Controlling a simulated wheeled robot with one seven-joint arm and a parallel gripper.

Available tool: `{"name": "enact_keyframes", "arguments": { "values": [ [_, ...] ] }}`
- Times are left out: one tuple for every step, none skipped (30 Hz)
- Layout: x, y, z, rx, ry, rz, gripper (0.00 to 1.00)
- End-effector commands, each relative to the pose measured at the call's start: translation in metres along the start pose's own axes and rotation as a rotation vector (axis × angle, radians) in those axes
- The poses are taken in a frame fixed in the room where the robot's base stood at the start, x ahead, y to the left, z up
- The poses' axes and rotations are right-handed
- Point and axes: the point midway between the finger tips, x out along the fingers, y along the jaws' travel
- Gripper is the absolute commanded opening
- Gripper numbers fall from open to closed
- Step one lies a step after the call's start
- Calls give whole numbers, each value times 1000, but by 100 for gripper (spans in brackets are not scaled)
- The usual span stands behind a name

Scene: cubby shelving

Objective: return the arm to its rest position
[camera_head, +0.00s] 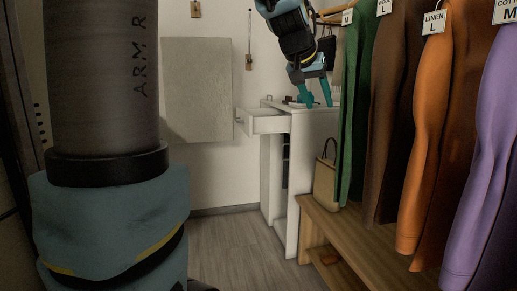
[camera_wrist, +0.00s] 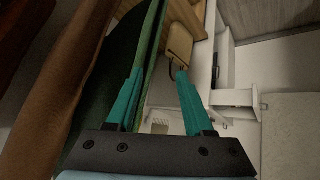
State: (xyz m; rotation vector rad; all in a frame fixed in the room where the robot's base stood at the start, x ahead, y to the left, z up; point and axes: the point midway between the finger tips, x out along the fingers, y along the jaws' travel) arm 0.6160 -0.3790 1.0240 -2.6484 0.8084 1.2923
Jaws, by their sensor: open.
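My gripper (camera_head: 318,94) shows in the head view at the top centre-right, fingers pointing down over the top of a white cabinet (camera_head: 313,165). Its two teal fingers are apart with nothing held between them. In the wrist view my gripper (camera_wrist: 156,82) is also open, with the fingers spread. A green garment (camera_wrist: 115,75) lies right beside or behind the left finger there; whether they touch I cannot tell. The upper part of my arm reaches out of the top of the head view.
A white drawer (camera_head: 264,121) stands pulled out from the cabinet. Hanging garments, such as an orange one (camera_head: 430,120) and a purple one (camera_head: 490,150), fill the right side. A beige bag (camera_head: 326,178) sits on a wooden bench (camera_head: 375,235). The floor (camera_head: 240,245) at centre is clear.

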Motion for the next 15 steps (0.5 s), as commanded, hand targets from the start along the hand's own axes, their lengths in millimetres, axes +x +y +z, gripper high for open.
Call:
{"name": "enact_keyframes", "arguments": {
  "values": [
    [20, -22, 31, -30, -46, -35, 52],
    [28, -34, 48, -49, -72, -55, 52],
    [38, -49, 71, -70, -105, -80, 52],
    [45, -60, 88, -88, -130, -99, 52],
    [52, -71, 107, -104, -157, -117, 52],
    [59, -84, 132, -127, -190, -141, 52],
    [64, -93, 150, -144, -216, -158, 52],
    [68, -102, 169, -159, -241, -173, 52],
    [73, -112, 192, -179, -270, -192, 52],
    [75, -118, 208, -192, -292, -205, 52],
    [77, -123, 223, -203, -313, -216, 52],
    [79, -130, 242, -220, -337, -229, 52],
    [80, -134, 255, -230, -354, -238, 52],
    [81, -137, 268, -239, -370, -246, 52],
    [81, -141, 283, -253, -391, -256, 52]
  ]
}}
